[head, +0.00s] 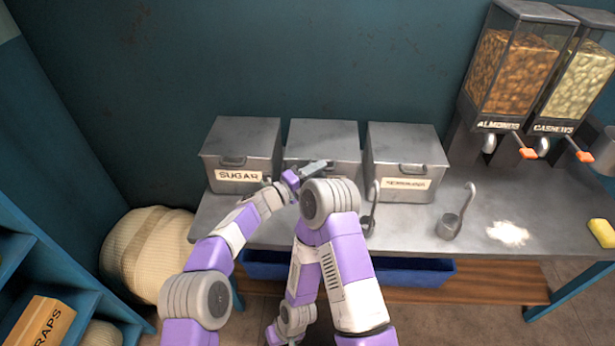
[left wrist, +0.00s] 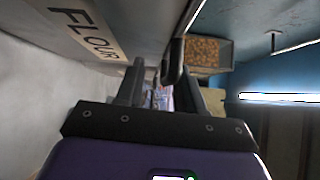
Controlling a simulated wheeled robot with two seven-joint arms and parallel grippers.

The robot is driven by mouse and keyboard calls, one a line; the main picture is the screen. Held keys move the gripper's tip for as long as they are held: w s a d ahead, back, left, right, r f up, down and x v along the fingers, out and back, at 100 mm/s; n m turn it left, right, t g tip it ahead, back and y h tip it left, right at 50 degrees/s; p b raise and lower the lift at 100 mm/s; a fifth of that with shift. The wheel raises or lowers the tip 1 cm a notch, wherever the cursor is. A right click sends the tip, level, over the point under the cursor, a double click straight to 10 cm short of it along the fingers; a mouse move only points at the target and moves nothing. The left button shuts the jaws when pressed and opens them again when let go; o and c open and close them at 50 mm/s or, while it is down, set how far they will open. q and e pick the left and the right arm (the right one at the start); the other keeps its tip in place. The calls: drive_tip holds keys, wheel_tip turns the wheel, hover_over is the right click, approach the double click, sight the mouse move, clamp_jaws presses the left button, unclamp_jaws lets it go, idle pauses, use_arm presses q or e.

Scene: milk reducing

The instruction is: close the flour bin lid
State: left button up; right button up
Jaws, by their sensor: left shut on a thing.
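The flour bin (head: 350,172) is the middle of three grey metal bins on the counter, with its front mostly hidden by my arms. Its lid (head: 322,133) looks down, about level with the neighbouring lids; I cannot tell whether a small gap remains. My left gripper (head: 318,168) is at the bin's upper front. In the left wrist view, the FLOUR label (left wrist: 88,33) is beside my left gripper (left wrist: 165,95), whose fingers are shut on the dark lid handle (left wrist: 174,60).
The sugar bin (head: 238,176) stands left and another lidded bin (head: 408,180) right. A ladle (head: 370,222), a scoop (head: 450,226), spilled white powder (head: 508,233) and a yellow sponge (head: 602,233) lie rightward. Nut dispensers (head: 513,70) stand at right. A sack (head: 148,255) is at left.

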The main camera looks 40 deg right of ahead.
use_arm(q)
drive_tip(key=a+p, duration=0.1)
drive_tip(key=a, duration=0.6)
drive_tip(key=shift+a+f, duration=0.15)
drive_tip(key=shift+s, duration=0.1)
idle(0.3)
